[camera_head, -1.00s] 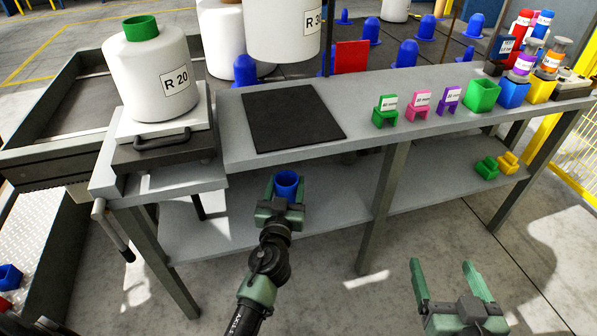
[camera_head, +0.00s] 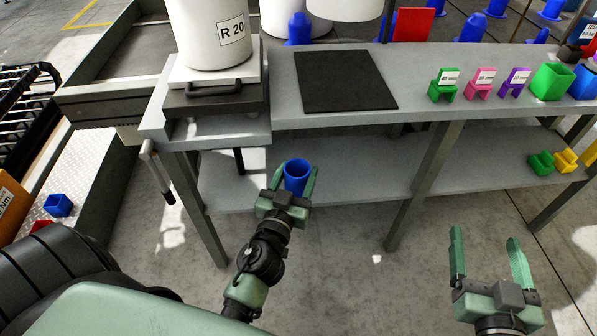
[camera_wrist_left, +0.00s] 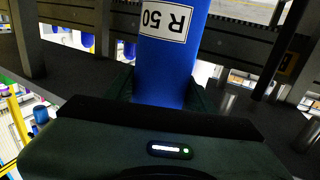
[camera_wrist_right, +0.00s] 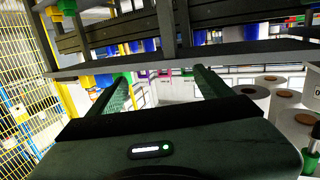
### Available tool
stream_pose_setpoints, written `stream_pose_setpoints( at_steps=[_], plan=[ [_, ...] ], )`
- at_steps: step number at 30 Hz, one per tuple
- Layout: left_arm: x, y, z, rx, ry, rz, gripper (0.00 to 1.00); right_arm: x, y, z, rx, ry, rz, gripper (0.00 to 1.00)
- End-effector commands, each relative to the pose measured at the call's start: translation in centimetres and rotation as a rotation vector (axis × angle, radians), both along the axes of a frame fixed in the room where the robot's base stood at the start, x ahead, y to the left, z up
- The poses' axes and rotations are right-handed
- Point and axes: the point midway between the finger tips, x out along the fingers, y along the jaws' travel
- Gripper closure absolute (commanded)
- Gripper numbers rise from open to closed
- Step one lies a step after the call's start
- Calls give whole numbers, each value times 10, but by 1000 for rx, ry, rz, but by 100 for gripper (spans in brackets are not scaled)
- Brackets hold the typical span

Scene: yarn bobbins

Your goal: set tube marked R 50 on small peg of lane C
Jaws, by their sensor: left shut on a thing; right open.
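My left gripper (camera_head: 290,190) is shut on a blue tube (camera_head: 297,172), held over the floor in front of the bench, at about the lower shelf in the head view. In the left wrist view the tube (camera_wrist_left: 180,75) carries a white label reading R 50, upside down there. My right gripper (camera_head: 488,262) is open and empty, low at the right in the head view. It also shows open in the right wrist view (camera_wrist_right: 165,85). I cannot make out a lane C or a small peg; blue pegs (camera_head: 475,25) stand on the dark area behind the bench.
The grey bench (camera_head: 285,110) runs across, with a black mat (camera_head: 345,80) on it. A white R 20 bobbin (camera_head: 210,30) stands on the scale at left. Green, pink and purple holders (camera_head: 515,82) stand at right. Green and yellow pieces (camera_head: 541,162) lie on the lower shelf.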

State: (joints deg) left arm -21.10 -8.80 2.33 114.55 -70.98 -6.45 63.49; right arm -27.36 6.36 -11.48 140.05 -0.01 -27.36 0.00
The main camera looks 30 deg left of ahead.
Motion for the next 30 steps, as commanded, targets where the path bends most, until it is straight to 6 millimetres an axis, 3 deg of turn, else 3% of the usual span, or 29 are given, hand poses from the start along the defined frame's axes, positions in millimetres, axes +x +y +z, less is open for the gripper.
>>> stream_pose_setpoints(
  at_steps=[14, 30],
  plan=[
    [0, 0, 13, 1, -1, 0, 100, -17, -11, -46, -62, 252, -17, 20],
    [0, 0, 27, 0, -1, 0, 100, -56, -29, -98, -135, 566, -39, 20]
  ],
)
